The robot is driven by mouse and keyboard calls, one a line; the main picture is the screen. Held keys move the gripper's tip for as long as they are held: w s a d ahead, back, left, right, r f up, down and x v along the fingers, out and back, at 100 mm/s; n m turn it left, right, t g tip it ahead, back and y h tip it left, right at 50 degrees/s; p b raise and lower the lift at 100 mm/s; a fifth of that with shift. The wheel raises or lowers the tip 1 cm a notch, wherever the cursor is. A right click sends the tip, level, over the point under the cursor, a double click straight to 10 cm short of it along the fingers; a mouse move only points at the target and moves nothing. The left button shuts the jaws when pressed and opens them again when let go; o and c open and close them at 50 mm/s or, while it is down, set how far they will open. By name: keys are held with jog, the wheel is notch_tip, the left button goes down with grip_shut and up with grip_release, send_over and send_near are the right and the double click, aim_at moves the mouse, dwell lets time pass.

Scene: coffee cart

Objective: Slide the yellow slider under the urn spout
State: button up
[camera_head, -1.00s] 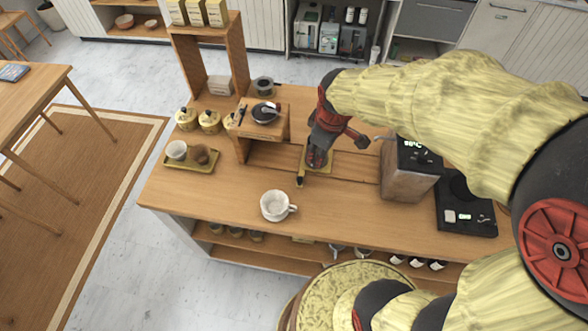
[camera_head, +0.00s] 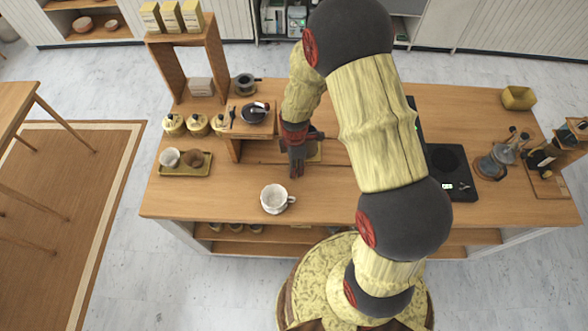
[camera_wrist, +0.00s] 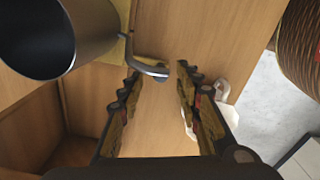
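The yellow slider (camera_head: 314,151) is a small flat plate on the cart's counter, mostly hidden by my gripper in the head view. A yellow strip of it (camera_wrist: 126,50) shows in the wrist view beside a grey metal vessel (camera_wrist: 55,30).
A white cup (camera_head: 274,198) stands just in front of my gripper. A wooden shelf with a round dark item (camera_head: 256,112) is close on the left. A yellow tray (camera_head: 170,169) with cups lies further left. Bare counter (camera_head: 225,205) lies at front left.

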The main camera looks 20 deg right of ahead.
jog(key=shift+f, duration=1.8)
jog(key=shift+c, duration=0.4)
jog(key=c, duration=0.8)
grip_shut()
